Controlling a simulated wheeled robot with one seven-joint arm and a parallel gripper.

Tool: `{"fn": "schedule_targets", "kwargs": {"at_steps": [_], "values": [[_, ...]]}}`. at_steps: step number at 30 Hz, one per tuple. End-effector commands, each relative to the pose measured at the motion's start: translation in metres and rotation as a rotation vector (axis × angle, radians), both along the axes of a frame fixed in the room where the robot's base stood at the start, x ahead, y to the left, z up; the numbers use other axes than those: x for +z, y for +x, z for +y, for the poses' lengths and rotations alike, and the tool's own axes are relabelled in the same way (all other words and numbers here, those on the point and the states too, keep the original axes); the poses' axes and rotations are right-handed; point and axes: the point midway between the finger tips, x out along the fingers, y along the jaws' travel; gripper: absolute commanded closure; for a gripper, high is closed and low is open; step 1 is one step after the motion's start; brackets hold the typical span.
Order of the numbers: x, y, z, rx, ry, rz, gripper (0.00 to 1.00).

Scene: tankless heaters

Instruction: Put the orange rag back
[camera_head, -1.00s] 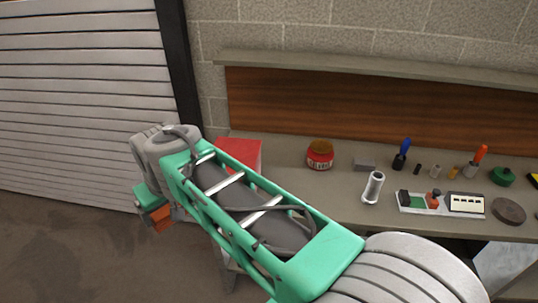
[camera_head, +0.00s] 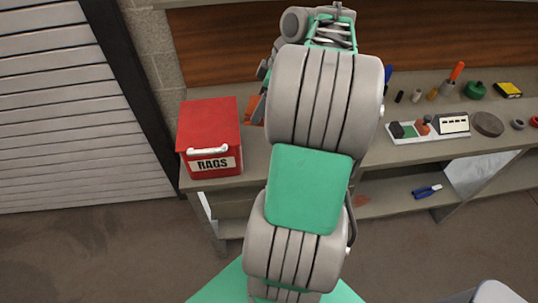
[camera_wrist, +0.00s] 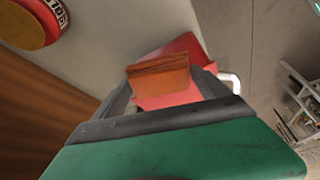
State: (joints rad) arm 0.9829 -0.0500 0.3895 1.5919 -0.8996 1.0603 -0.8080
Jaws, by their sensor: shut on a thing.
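The orange rag (camera_head: 254,108) is held by my gripper (camera_head: 259,98) above the bench, just right of the red rag box. The rag (camera_wrist: 158,78) also shows in the wrist view, as a flat-faced orange block between the fingers of my gripper (camera_wrist: 163,90). The red box (camera_head: 208,125) labelled RAGS stands at the bench's left end, with a white handle on its front; its lid looks shut. Part of the red box (camera_wrist: 183,48) shows beyond the rag in the wrist view. My arm hides much of the gripper in the head view.
The bench (camera_head: 385,165) carries a small tray (camera_head: 430,129), screwdrivers (camera_head: 456,72) and several small items at right. A red jar (camera_wrist: 32,22) is near my gripper. Pliers (camera_head: 426,191) lie on the lower shelf. A slatted shutter (camera_head: 60,110) stands at left.

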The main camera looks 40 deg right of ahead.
Motion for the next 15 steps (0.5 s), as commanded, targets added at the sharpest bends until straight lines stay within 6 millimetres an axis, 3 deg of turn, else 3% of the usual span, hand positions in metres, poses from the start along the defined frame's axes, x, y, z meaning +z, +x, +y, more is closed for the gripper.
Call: {"fn": "schedule_targets", "kwargs": {"at_steps": [1, 3, 6, 11, 15], "values": [[-0.014, -0.021, -0.031, 0.043, 0.004, 0.003, 0.52], [-0.023, -0.05, -0.062, 0.129, 0.002, 0.002, 0.52], [-0.034, -0.088, -0.093, 0.226, 0.001, 0.002, 0.52], [-0.043, -0.122, -0.114, 0.309, -0.001, 0.001, 0.52], [-0.054, -0.113, -0.105, 0.328, 0.0, 0.0, 0.52]]}}
